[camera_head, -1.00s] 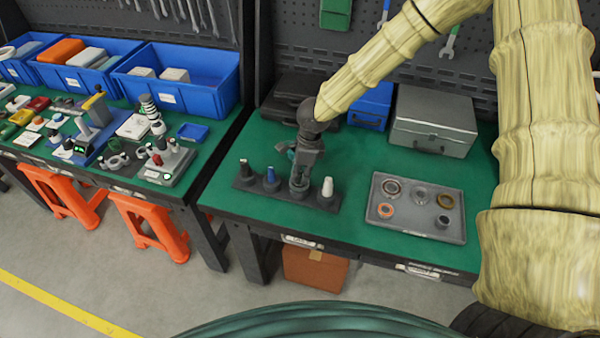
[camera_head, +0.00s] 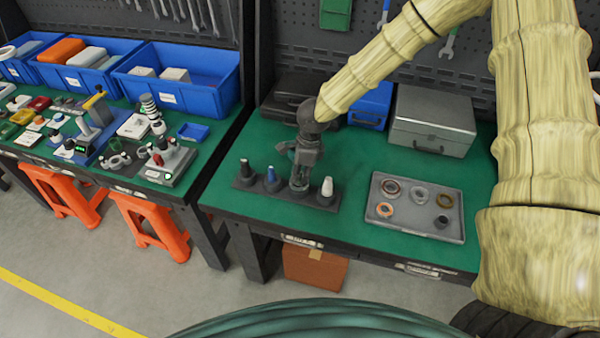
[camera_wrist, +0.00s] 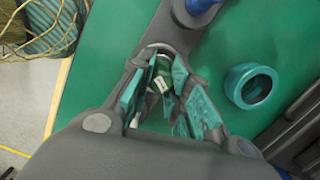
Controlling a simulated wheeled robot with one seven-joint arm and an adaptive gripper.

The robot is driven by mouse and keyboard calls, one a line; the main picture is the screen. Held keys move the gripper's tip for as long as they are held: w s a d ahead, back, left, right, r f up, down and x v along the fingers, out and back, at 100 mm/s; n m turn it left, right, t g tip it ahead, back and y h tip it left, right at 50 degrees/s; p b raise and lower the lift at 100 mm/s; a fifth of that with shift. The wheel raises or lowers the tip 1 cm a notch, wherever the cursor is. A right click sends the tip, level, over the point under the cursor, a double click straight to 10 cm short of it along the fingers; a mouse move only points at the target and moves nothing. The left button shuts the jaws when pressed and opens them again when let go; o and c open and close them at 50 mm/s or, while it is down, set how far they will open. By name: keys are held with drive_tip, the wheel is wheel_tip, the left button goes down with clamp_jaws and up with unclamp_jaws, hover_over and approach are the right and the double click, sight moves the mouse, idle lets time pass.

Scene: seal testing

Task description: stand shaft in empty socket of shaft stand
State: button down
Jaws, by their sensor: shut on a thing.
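The shaft stand (camera_head: 313,201) is a dark bar on the green bench. It holds a dark shaft (camera_head: 245,169), a blue shaft (camera_head: 270,175) and a pale shaft (camera_head: 327,187), all upright. My gripper (camera_head: 300,182) points down over the place between the blue and pale shafts. In the wrist view its teal-padded fingers are shut on a dark green shaft (camera_wrist: 162,82) with a small white label. A dark round rim surrounds the shaft's far side there. The gripper hides the socket in the head view, so I cannot tell how deep the shaft sits.
A grey tray (camera_head: 447,235) with several rings lies right of the stand. A silver case (camera_head: 432,118) and a blue box (camera_head: 371,108) stand behind. The blue shaft's end (camera_wrist: 200,5) is close beside my gripper. Green bench is clear in front.

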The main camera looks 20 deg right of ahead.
drive_tip(key=shift+f, duration=0.15)
idle(0.3)
drive_tip(key=c, duration=1.7)
unclamp_jaws()
drive_tip(key=shift+o, duration=0.2)
drive_tip(key=o, duration=0.6)
drive_tip(key=shift+c, duration=0.2)
drive_tip(key=shift+r+p, duration=1.5)
drive_tip(key=shift+p, duration=0.45)
drive_tip(key=shift+r, duration=0.15)
